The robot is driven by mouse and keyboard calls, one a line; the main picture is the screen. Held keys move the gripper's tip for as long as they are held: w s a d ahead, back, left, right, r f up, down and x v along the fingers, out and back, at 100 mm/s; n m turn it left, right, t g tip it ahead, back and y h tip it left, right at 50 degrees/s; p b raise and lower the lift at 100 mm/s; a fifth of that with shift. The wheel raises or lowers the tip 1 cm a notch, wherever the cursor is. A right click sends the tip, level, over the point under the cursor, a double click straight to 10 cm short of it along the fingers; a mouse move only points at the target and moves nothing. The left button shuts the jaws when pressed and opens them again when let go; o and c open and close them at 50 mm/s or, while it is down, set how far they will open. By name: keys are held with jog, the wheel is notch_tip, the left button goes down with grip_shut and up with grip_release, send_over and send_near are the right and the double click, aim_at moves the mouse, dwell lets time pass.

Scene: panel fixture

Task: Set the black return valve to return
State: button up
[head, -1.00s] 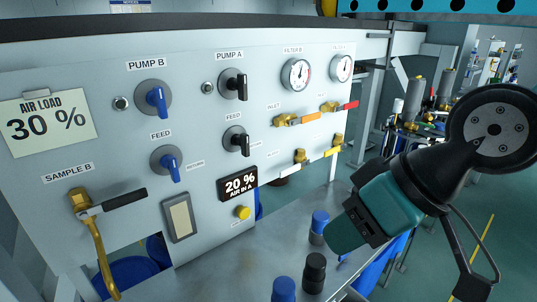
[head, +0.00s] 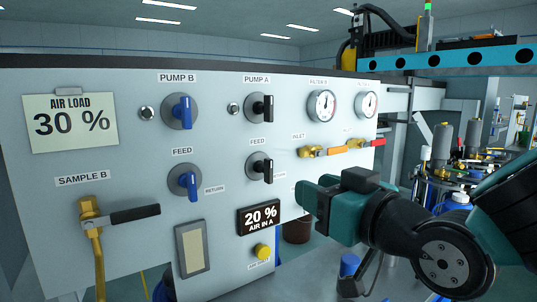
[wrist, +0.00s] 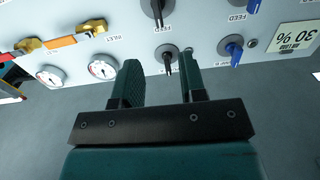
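The black return valve (head: 260,167) is the black-handled knob under a FEED label, below the PUMP A knob (head: 258,107), on the grey panel (head: 130,215). Its handle hangs about straight down. My gripper (head: 307,192) is in front of the panel, right of and slightly below the valve. In the wrist view my gripper (wrist: 159,66) is open, its fingers apart and empty.
A blue FEED knob (head: 186,182) and blue PUMP B knob (head: 182,111) sit to the left. Gauges (head: 322,105) and brass inlet valves (head: 312,152) are above my gripper.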

aim_at(271, 170)
jog(key=p+x, duration=0.6)
jog(key=p, duration=0.2)
jog(key=p+x, duration=0.5)
jog(key=p, duration=0.3)
jog(key=shift+w+r, duration=0.2)
jog(key=shift+w, duration=0.25)
jog(key=shift+w+a+f+p, duration=0.3)
jog(key=shift+w+a+p, duration=0.3)
jog(key=shift+p, duration=0.25)
jog(key=shift+d, duration=0.1)
jog(key=shift+c, duration=0.4)
grip_shut()
